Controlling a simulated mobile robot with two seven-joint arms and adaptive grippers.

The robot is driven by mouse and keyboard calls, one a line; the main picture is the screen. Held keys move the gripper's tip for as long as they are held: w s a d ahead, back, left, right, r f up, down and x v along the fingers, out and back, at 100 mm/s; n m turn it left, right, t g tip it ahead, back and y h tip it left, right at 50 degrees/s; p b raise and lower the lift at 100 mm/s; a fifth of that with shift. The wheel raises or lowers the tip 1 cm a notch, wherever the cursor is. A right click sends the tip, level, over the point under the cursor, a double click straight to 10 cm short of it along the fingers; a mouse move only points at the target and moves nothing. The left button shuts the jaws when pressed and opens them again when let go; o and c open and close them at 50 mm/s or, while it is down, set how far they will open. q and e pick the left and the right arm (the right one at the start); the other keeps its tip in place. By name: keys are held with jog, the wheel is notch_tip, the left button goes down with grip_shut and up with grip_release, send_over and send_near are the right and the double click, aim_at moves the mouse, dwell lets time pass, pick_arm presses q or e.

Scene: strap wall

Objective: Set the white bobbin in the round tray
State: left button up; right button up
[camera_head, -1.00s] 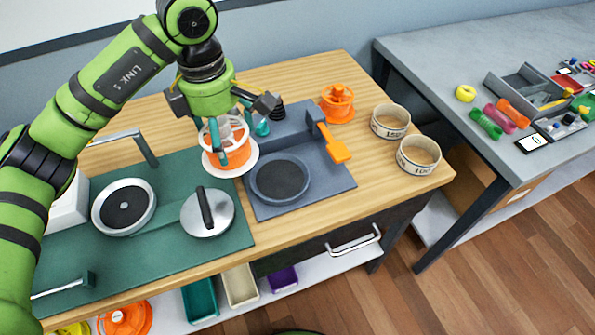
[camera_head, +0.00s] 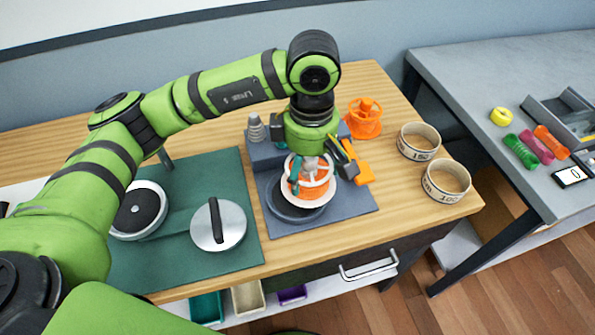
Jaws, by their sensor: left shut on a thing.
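The white bobbin (camera_head: 314,190), with white flanges and an orange winding, is in my left gripper (camera_head: 312,166), which points down and is shut on it. The bobbin looks upright and shows over the round tray (camera_head: 281,209), a dark dish on the blue-grey base. The bobbin covers most of the tray, and I cannot tell whether they touch. My right gripper is not in view.
An orange bobbin (camera_head: 364,119) stands behind, near an orange handle (camera_head: 357,163) beside my gripper. Two round bowls (camera_head: 418,141) (camera_head: 446,181) are on the right. A lidded disc (camera_head: 218,225) lies on the green mat (camera_head: 186,267) at left.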

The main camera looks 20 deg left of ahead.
pick_arm(q)
jog(key=shift+w+a+f+p, duration=0.2)
jog(key=shift+a+f, duration=0.25)
jog(key=shift+a, duration=0.2)
jog(key=shift+w+a+f+p, duration=0.15)
jog(key=shift+a+f, duration=0.25)
jog(key=shift+a, duration=0.2)
notch_tip(320, 180, down, 3)
jog(key=shift+f+p, duration=0.15)
jog(key=shift+p, duration=0.5)
jog(key=shift+f, duration=0.35)
jog(key=shift+f, duration=0.15)
jog(key=o, duration=1.1)
jog(key=shift+c, duration=0.2)
